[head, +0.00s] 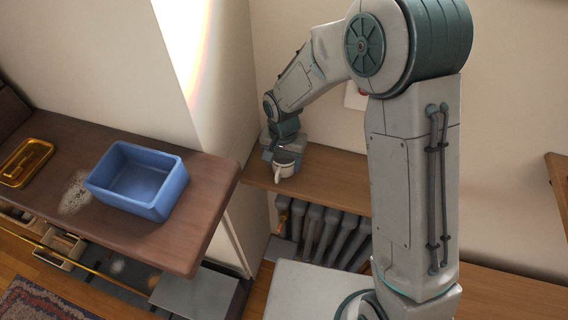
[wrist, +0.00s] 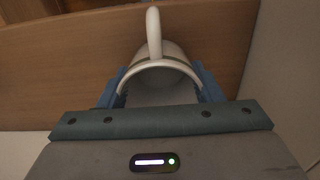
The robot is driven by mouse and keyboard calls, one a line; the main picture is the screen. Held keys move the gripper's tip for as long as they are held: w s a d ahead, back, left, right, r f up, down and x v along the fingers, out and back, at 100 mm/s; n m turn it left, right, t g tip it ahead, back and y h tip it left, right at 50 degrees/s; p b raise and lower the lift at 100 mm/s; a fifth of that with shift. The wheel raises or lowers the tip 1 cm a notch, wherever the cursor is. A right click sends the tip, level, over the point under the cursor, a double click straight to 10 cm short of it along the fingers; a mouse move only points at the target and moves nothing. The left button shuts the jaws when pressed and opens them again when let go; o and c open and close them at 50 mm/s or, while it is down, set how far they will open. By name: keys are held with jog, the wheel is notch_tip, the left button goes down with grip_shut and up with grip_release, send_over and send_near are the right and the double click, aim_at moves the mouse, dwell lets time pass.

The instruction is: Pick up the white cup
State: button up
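The white cup (head: 286,166) is at the left end of a wooden shelf against the wall in the head view, just below my gripper (head: 285,151). In the wrist view the cup (wrist: 160,58) has its open rim toward the camera and its handle toward the top of the picture. The blue fingers of my gripper (wrist: 161,88) lie on either side of the cup, very close to its wall. I cannot tell whether they press on it. The cup's lower part is hidden in the wrist view, and I cannot tell whether its base touches the shelf.
The wooden shelf (head: 335,180) is bare to the right of the cup, with a grey radiator (head: 325,232) below it. A wall stands close on the left. A dark wooden table (head: 185,235) holds a blue bin (head: 172,200) and a yellow tray (head: 25,163).

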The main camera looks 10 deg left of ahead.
jog(key=shift+r, duration=0.1)
jog(key=shift+w+r, duration=0.1)
jog(key=shift+r, duration=0.35)
jog(key=r, duration=0.1)
jog(key=d+r+b, duration=0.1)
jog(key=r, duration=0.1)
jog(key=shift+r+b, duration=0.3)
jog(key=s+d+r+b, duration=0.1)
jog(key=s+d+r, duration=0.1)
jog(key=d, duration=0.3)
jog(key=s+d+r, duration=0.1)
jog(key=d+r, duration=0.3)
jog(key=d, duration=0.1)
jog(key=shift+s+d+r+b, duration=0.2)
jog(key=shift+s+b, duration=0.15)
jog(key=shift+b, duration=0.05)
